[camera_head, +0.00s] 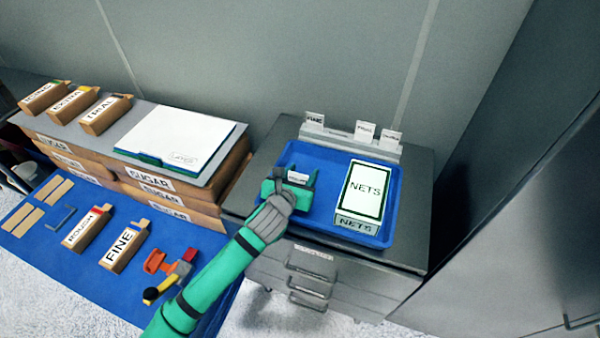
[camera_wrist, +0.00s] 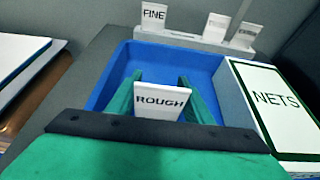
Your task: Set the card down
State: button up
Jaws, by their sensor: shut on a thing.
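My gripper (camera_head: 299,183) is over the left part of the blue tray (camera_head: 333,154), left of the NETS box. In the wrist view its green fingers (camera_wrist: 160,100) are shut on a white card (camera_wrist: 161,101) marked ROUGH, held upright between them. The card also shows small in the head view (camera_head: 298,177). The wrist view does not show clearly whether the card's lower edge touches anything. A grey rack (camera_head: 349,142) behind the tray bears white cards, the left one marked FINE (camera_wrist: 153,14). The two cards at right (camera_wrist: 216,26) have text too small to read surely.
The NETS box (camera_head: 363,190) fills the tray's right side. The tray is on a grey drawer cabinet (camera_head: 415,175). SUGAR boxes (camera_head: 158,183) with a white board stand left. A blue mat (camera_head: 90,262) bears ROUGH and FINE boxes. A tall grey cabinet is at right.

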jog(key=shift+d+f, duration=0.1)
jog(key=shift+d, duration=0.15)
jog(key=o, duration=1)
jog(key=shift+w, duration=0.1)
jog(key=shift+s+a+r, duration=0.1)
jog(key=shift+s+r, duration=0.1)
jog(key=v, duration=1)
jog(key=shift+s+a, duration=0.15)
jog(key=shift+s, duration=0.1)
jog(key=shift+s+r, duration=0.25)
jog(key=shift+s, duration=0.3)
jog(key=shift+w, duration=0.1)
